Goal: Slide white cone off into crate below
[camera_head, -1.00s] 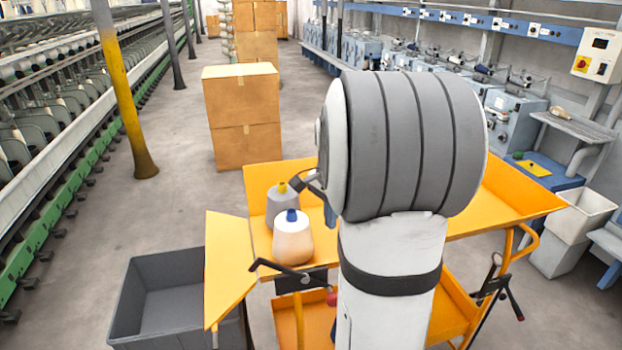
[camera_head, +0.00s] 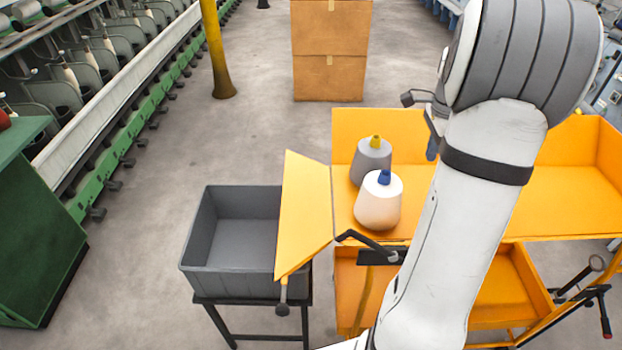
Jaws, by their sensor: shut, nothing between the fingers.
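The white cone (camera_head: 379,202) with a blue tip stands upright on the orange cart's top tray (camera_head: 349,125), near its left side. A grey cone (camera_head: 371,162) with a yellow tip stands just behind it. The cart's orange side flap (camera_head: 304,215) slopes out to the left, its outer edge over the right part of the crate (camera_head: 233,256). The grey crate is open and looks empty inside where I can see it. My gripper (camera_head: 408,98) shows only in part beside my arm, shut and empty, up and right of the cones, apart from both.
The crate sits on a dark stand (camera_head: 262,338). A black lever (camera_head: 368,244) is at the tray's front edge, close to the white cone. Cardboard boxes (camera_head: 331,50) stand behind the cart. A green cabinet (camera_head: 35,220) is at far left. My arm hides the tray's middle.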

